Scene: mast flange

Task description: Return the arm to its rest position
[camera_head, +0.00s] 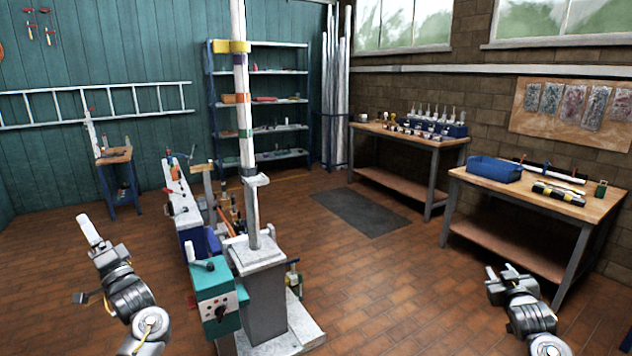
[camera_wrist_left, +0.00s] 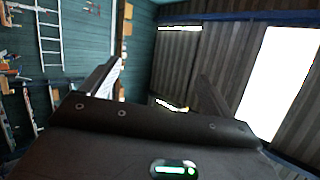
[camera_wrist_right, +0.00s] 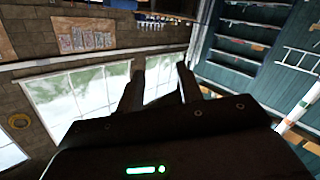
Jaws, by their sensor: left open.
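My left gripper (camera_head: 86,226) is raised at the lower left of the head view, over the brick floor and left of the mast stand. In the left wrist view its two fingers (camera_wrist_left: 158,78) are wide apart with nothing between them. My right gripper (camera_head: 506,268) is at the lower right of the head view, in front of the right workbench. In the right wrist view its fingers (camera_wrist_right: 161,70) stand apart, closer together than the left ones, with nothing between them. Neither gripper touches anything.
A tall mast (camera_head: 245,130) rises from a grey pedestal (camera_head: 258,295) with a teal control box (camera_head: 218,292) between my arms. Another workbench (camera_head: 408,138) stands further back. Open floor (camera_head: 390,285) lies between pedestal and right gripper.

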